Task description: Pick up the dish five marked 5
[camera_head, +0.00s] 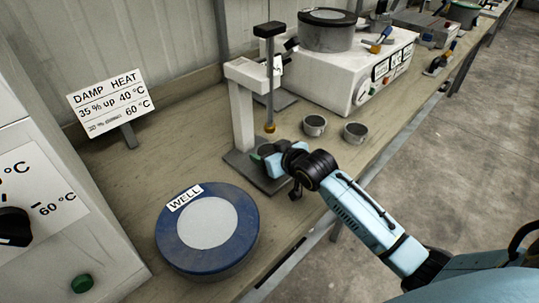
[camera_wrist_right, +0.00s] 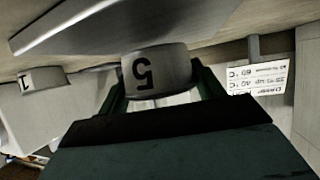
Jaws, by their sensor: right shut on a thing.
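The dish marked 5 (camera_wrist_right: 157,72) is a small pale round cup, with its black 5 upside down in the right wrist view. My right gripper (camera_wrist_right: 160,85) is shut on it, with a green finger on either side. In the head view, the dish's dark inside (camera_head: 267,149) shows partly behind my right gripper (camera_head: 272,160), over the grey base plate of the stand. I cannot tell whether it touches the plate. My left gripper is not in view.
Two more dishes (camera_head: 314,125) (camera_head: 355,132) stand right of the stand (camera_head: 240,110), whose vertical rod is close to my gripper. A blue-rimmed round lid marked WELL (camera_head: 248,238) is in front. A DAMP HEAT sign (camera_head: 112,100) stands at the back left.

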